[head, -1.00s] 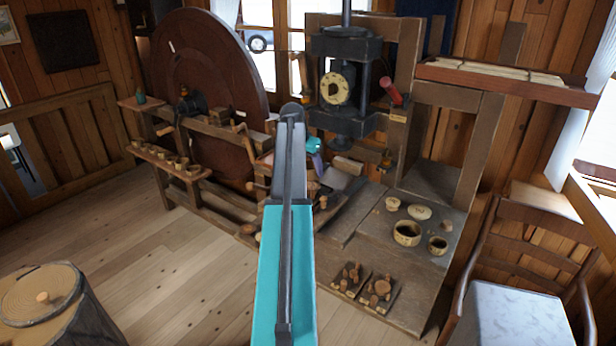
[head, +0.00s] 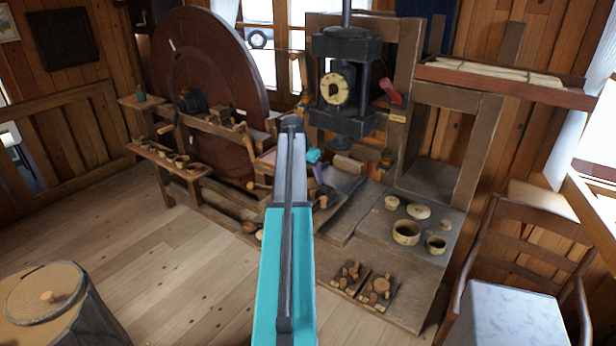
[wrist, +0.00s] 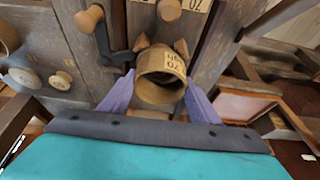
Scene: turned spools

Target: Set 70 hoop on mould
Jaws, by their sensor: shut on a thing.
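My gripper (wrist: 160,98) has its two purple fingers on either side of a tan wooden hoop (wrist: 162,75) in the wrist view, shut on it. The hoop bears a label that seems to read 70. Its open end faces the camera. In the head view my gripper (head: 317,170) is small, beyond my teal arm, and the hoop cannot be made out there. Brown wooden pieces (wrist: 142,41) show just behind the hoop, partly hidden by it. A label reading 70 (wrist: 196,4) lies at the top of the wrist view. I cannot tell for certain which part is the mould.
On the bench at right stand two wooden rings (head: 406,232) (head: 437,245) and pale discs (head: 419,211). Two small trays (head: 345,285) (head: 372,303) with wooden pieces lie in front. A dark press (head: 342,90) stands behind, a large wheel (head: 225,60) at left, a chair (head: 510,255) at right.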

